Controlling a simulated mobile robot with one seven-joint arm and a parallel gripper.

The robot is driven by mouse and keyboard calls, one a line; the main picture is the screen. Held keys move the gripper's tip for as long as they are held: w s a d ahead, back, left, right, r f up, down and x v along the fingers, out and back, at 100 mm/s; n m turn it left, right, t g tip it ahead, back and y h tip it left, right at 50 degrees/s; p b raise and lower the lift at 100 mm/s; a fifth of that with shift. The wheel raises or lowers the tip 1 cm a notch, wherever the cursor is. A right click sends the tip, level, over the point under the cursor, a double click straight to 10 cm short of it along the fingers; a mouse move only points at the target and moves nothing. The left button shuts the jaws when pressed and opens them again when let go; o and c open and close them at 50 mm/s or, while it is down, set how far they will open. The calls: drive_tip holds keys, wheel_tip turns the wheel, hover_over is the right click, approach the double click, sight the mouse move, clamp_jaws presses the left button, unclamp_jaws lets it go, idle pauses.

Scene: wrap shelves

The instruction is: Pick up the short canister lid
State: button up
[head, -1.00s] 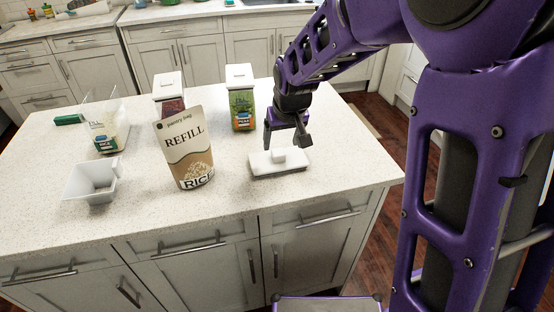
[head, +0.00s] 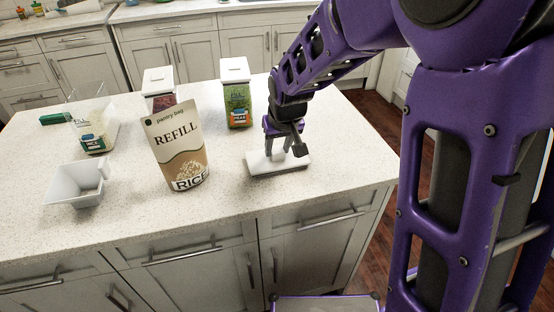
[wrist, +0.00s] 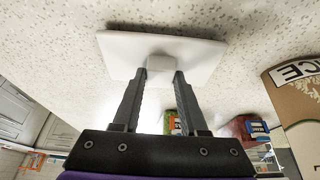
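The short canister lid (head: 262,168) is a flat white rectangular slab with a small block-like knob, lying on the counter near its right front. In the wrist view the lid (wrist: 120,50) lies just beyond my fingertips, with its knob (wrist: 161,63) between them. My gripper (head: 284,153) points down over the lid, and its fingers partly hide the knob in the head view. In the wrist view my gripper (wrist: 160,74) is open, with one finger on each side of the knob. I cannot tell whether either finger touches it.
A rice refill bag (head: 178,150) stands left of the lid. Two white-lidded canisters, one green-labelled (head: 237,103) and one dark red (head: 160,102), stand behind. A lidless clear canister (head: 97,130) and a white scoop (head: 75,187) are at left. The counter's right end is clear.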

clamp_jaws()
